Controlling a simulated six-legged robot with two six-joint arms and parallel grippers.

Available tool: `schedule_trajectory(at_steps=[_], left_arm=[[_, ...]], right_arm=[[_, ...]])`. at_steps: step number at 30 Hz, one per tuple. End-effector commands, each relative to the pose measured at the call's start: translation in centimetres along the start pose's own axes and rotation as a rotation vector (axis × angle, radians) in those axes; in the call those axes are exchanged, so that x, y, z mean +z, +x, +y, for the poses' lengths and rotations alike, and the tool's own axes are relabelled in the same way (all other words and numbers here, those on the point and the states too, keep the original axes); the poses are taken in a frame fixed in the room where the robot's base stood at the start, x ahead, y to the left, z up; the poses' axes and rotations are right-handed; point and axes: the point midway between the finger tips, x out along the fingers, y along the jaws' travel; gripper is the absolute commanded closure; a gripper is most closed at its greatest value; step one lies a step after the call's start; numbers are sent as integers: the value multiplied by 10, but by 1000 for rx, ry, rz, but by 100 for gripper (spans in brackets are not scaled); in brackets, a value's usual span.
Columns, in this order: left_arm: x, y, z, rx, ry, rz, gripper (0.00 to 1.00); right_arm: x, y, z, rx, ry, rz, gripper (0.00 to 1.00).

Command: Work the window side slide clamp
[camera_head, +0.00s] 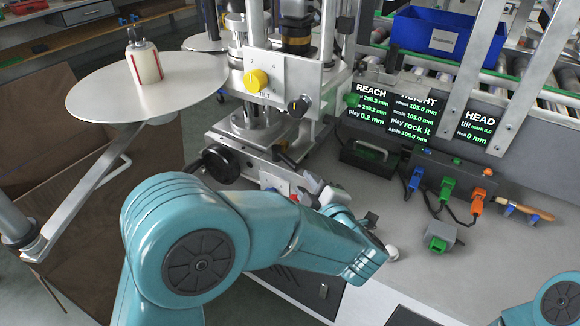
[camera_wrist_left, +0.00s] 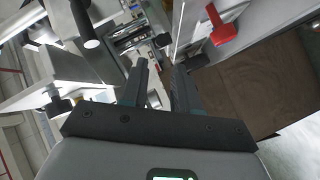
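The machine's slide base (camera_head: 262,165) stands left of centre in the head view. A round black knob (camera_head: 221,163) sits on its left side and a small black lever (camera_head: 286,157) on its front. I cannot tell for certain which part is the window side slide clamp. My left gripper (camera_head: 313,186) is just in front of the base, partly hidden by its own arm. In the left wrist view, its two dark fingers (camera_wrist_left: 160,72) are apart with nothing between them. A black handle (camera_wrist_left: 86,24) and a red lever (camera_wrist_left: 220,28) lie beyond the fingers. My right gripper is out of view.
A round plate (camera_head: 120,88) carrying a white bottle (camera_head: 144,62) stands at the left. Display panels (camera_head: 368,108), coloured connectors (camera_head: 446,190) and a grey block (camera_head: 440,236) are at the right. A blue bin (camera_head: 433,30) is behind. The bench front right is mostly clear.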

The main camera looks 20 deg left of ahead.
Motion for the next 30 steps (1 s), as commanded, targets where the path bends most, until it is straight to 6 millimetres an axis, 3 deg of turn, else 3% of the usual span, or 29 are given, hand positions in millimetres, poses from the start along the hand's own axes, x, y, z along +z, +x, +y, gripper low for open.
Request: schedule_trajectory(at_steps=[9, 15, 28, 30], left_arm=[[0, 78, -3, -3, 0, 2, 69], [0, 109, -2, -2, 1, 1, 69], [0, 120, -1, -1, 3, -1, 69], [0, 120, -1, -1, 2, -1, 92]], right_arm=[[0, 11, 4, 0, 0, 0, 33], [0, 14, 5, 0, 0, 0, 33], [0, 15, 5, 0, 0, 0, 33], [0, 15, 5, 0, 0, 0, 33]])
